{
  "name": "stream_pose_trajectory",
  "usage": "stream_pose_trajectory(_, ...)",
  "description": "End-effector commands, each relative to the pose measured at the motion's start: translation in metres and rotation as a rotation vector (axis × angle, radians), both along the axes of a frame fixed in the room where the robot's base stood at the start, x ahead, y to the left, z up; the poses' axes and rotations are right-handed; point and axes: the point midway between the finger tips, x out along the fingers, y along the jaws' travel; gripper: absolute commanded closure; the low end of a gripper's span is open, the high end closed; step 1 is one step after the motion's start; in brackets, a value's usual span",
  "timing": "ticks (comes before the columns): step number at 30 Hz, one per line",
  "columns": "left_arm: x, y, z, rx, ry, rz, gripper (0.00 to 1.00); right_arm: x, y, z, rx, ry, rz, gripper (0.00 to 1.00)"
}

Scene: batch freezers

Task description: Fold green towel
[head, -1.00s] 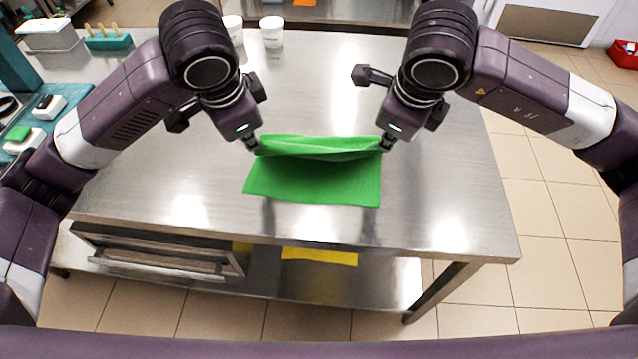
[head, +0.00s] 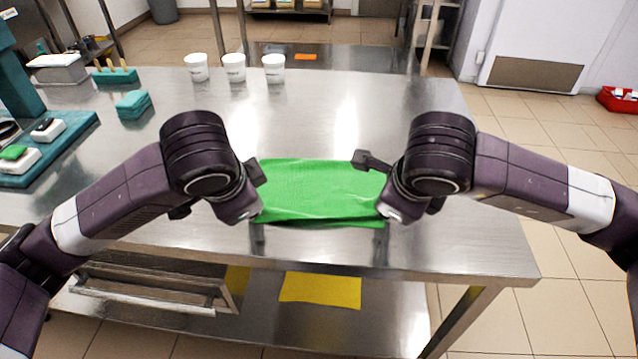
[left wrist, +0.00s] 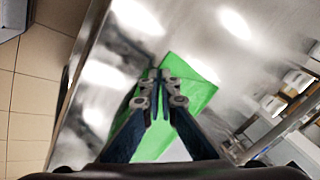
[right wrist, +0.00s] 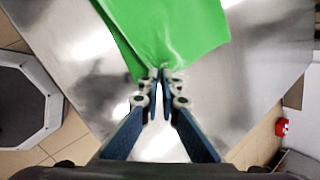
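The green towel (head: 320,190) lies on the metal table, a wide rectangle in the head view with its near edge between my two grippers. My left gripper (head: 258,216) is at its near left corner, and my right gripper (head: 383,211) is at its near right corner. In the left wrist view, the fingers (left wrist: 160,76) are closed together over the green cloth (left wrist: 192,82). In the right wrist view, the fingertips (right wrist: 160,75) are closed on a corner of the cloth (right wrist: 175,30). The layers under the near edge are partly hidden.
Three white cups (head: 234,67) stand at the back of the table (head: 440,240). A yellow cloth (head: 320,289) lies on the lower shelf. The table right of the towel is clear.

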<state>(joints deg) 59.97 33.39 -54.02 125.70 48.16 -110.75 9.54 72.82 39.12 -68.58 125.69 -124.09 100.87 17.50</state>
Motion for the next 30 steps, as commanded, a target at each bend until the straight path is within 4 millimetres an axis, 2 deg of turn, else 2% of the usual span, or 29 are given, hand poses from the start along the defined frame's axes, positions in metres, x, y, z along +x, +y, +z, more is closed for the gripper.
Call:
stream_pose_trajectory(2,0.0,0.0,0.0,0.001,0.001,0.0,0.98,0.0,0.0,0.0,0.0,0.001,0.0,0.98)
stream_pose_trajectory(10,0.0,0.0,0.0,0.0,0.001,0.0,0.68,0.0,0.0,0.0,0.0,0.001,0.0,0.69)
stream_pose_trajectory(19,-0.002,0.0,0.005,0.001,0.001,0.0,0.68,-0.002,0.0,0.004,0.0,0.002,0.001,0.68)
stream_pose_trajectory(25,-0.012,0.0,0.034,0.001,-0.004,-0.002,0.68,-0.013,0.001,0.033,0.0,-0.002,0.002,0.68)
stream_pose_trajectory(30,-0.029,0.001,0.055,0.005,-0.006,-0.001,0.68,-0.03,0.0,0.055,0.0,-0.003,0.002,0.68)
